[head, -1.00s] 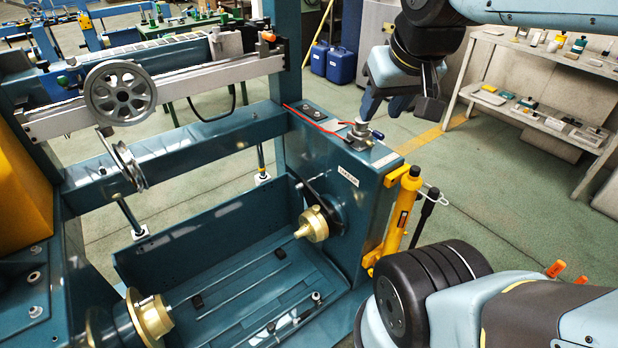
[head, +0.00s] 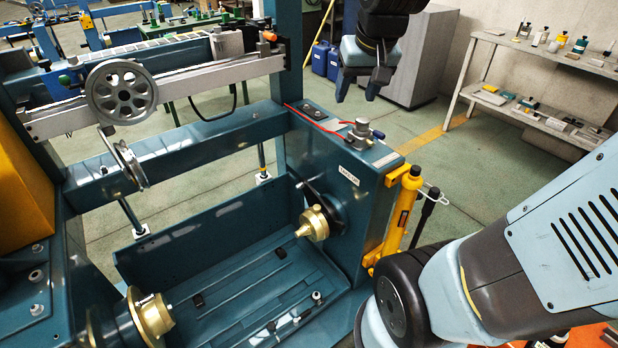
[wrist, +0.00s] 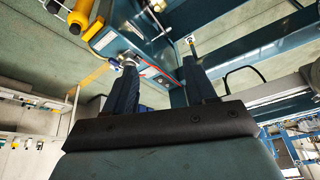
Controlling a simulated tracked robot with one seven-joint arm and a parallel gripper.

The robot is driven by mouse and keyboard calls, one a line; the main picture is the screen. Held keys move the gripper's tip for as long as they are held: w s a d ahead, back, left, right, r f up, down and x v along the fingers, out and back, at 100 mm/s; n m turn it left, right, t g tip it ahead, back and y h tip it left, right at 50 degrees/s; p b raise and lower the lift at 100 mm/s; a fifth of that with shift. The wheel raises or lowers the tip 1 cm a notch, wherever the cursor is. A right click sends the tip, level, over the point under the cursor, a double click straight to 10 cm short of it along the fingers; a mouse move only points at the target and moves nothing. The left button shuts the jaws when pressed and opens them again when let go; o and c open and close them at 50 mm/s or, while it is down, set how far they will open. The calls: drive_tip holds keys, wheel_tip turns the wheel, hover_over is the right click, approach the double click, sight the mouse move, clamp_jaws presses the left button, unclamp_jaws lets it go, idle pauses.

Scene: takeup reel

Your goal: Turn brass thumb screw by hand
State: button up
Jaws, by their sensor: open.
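Two brass hubs face each other across the teal machine bay in the head view: the right brass hub (head: 313,223), with a pointed nose, and the left brass hub (head: 152,318). A small pin or screw shows on the left hub, but I cannot tell if it is the thumb screw. My gripper (head: 358,92) is open and empty, pointing down above and behind the right teal housing (head: 345,172), apart from both hubs. In the wrist view, my gripper (wrist: 159,62) has its fingers spread, with the housing top beyond them.
A grey metal fitting (head: 361,130) and a red cable lie on the housing top. A yellow cylinder (head: 403,217) stands on its right side. A spoked wheel (head: 121,92) and rail are at left. A shelf (head: 540,70) stands back right; green floor between is clear.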

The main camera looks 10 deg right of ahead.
drive_tip(key=w+f+g, duration=0.1)
drive_tip(key=w+f, duration=0.7)
drive_tip(key=w, duration=0.4)
drive_tip(key=m+g, duration=0.3)
drive_tip(key=g, duration=0.1)
hover_over(317, 207)
wheel_tip(317, 207, down, 42)
drive_tip(key=shift+f, duration=4.25)
drive_tip(key=shift+w+f, duration=0.1)
drive_tip(key=shift+f, duration=0.25)
drive_tip(key=c, duration=0.8)
